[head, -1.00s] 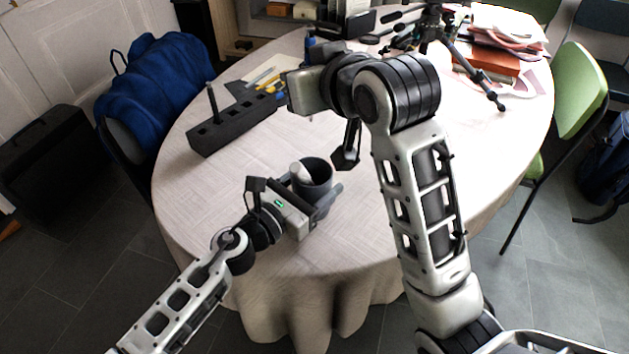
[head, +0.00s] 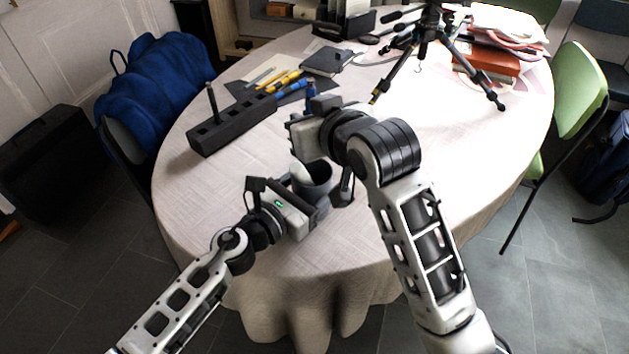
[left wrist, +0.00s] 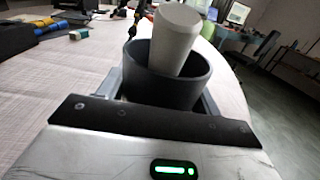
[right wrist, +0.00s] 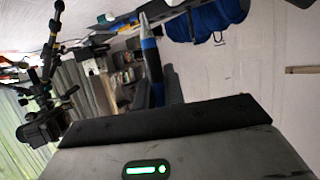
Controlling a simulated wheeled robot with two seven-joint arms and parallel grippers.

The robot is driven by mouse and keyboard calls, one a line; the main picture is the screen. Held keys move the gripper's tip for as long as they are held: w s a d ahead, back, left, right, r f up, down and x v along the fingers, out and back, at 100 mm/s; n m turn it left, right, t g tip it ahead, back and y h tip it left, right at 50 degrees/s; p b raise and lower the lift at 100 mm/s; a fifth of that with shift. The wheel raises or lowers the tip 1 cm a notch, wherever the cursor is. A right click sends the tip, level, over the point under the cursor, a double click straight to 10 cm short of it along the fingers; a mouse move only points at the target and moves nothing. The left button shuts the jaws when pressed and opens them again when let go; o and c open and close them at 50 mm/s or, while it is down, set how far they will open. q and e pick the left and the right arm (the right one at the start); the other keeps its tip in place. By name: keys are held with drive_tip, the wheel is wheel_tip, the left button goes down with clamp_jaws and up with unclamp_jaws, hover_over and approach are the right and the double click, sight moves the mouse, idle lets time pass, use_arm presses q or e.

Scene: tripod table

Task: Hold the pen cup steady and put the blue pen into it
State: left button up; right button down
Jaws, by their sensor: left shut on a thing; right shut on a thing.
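The dark grey pen cup (head: 319,181) stands upright near the front of the round table, with a pale thick cylinder (head: 301,173) leaning in it. My left gripper (head: 318,203) is shut on the cup, which also shows between its fingers in the left wrist view (left wrist: 158,78). My right gripper (head: 304,112) is above and behind the cup, apart from it, shut on the blue pen (head: 310,89). In the right wrist view the pen (right wrist: 151,62) sticks out past the dark gripper edge, its grey tapered end outermost.
A black block with square holes (head: 228,130) lies left of the cup, one dark stick upright in it. Yellow pens (head: 283,80), a notebook (head: 328,62) and a tripod (head: 428,40) are farther back. The tabletop (head: 450,140) right of my right arm is clear.

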drive_tip(key=shift+f, duration=2.4)
drive_tip(key=c, duration=1.4)
unclamp_jaws()
drive_tip(key=v, duration=1.2)
use_arm(q)
drive_tip(key=o, duration=1.1)
drive_tip(key=shift+o, duration=0.2)
drive_tip(key=shift+s+a, duration=0.1)
